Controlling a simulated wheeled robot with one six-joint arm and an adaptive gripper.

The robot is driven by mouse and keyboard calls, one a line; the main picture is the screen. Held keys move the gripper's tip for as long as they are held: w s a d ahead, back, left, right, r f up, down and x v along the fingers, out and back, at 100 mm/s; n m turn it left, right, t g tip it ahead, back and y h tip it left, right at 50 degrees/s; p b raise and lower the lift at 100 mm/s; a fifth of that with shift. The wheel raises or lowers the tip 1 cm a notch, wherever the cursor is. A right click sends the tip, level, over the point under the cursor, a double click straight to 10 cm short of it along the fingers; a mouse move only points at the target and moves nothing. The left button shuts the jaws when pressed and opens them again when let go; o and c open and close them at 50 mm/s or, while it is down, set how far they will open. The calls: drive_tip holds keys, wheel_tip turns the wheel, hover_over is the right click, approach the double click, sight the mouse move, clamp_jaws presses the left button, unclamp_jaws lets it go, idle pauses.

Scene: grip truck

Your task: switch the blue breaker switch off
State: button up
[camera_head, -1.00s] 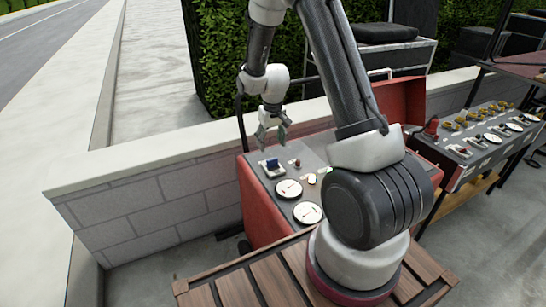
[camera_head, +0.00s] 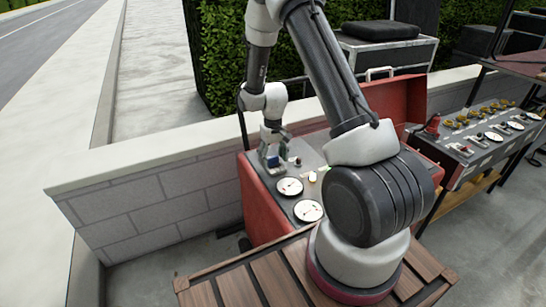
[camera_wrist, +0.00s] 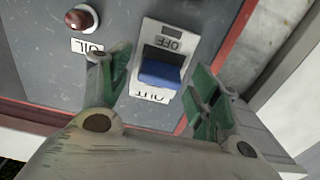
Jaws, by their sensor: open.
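The blue breaker switch (camera_wrist: 160,72) sits in a pale plate on the grey panel top of a red box. In the wrist view, one end of its plate is marked OFF and the other end carries a label that reads OUT. The blue rocker sticks out toward the OUT end. My gripper (camera_wrist: 165,90) is open, with one green-padded finger on each side of the switch. I cannot tell whether either finger touches it. In the head view the switch (camera_head: 273,161) is partly hidden by my gripper (camera_head: 273,158).
A red round button (camera_wrist: 82,18) with a label sits left of the switch in the wrist view. White dials (camera_head: 308,211) lie nearer on the panel. A low block wall (camera_head: 150,185) runs behind the red box (camera_head: 262,208). Another control panel (camera_head: 480,140) stands right.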

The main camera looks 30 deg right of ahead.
drive_tip(key=c, duration=1)
drive_tip(key=shift+s+t, duration=0.35)
drive_tip(key=shift+t, duration=0.25)
drive_tip(key=shift+s+t, duration=0.25)
drive_tip(key=shift+t, duration=0.55)
drive_tip(key=o, duration=1)
drive_tip(key=v, duration=0.6)
drive_tip(key=shift+d, duration=0.1)
drive_tip(key=shift+v, duration=0.75)
